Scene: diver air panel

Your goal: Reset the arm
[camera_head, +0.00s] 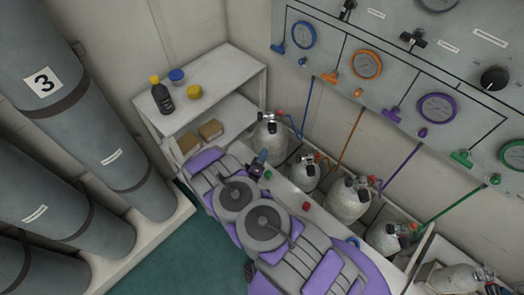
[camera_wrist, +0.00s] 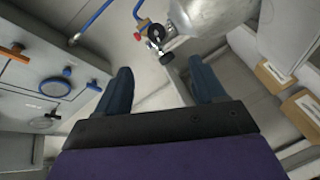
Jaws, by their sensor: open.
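My purple and grey arm is folded across the lower middle of the head view. The end of my gripper (camera_head: 262,160) points toward the row of cylinders, beside the first silver cylinder (camera_head: 268,142). In the wrist view, the two blue-grey fingers of my gripper (camera_wrist: 161,68) are spread wide apart. Nothing is between them. The silver cylinder (camera_wrist: 212,12) with its black valve knob shows beyond and above the fingertips there, apart from them.
A white shelf (camera_head: 232,68) holds a dark bottle (camera_head: 162,97), two jars and cardboard boxes (camera_head: 210,129). Several more cylinders (camera_head: 348,200) stand in a rack below the gauge panel (camera_head: 395,62). Large grey tanks (camera_head: 95,100) line the left. Green floor (camera_head: 185,250) is clear.

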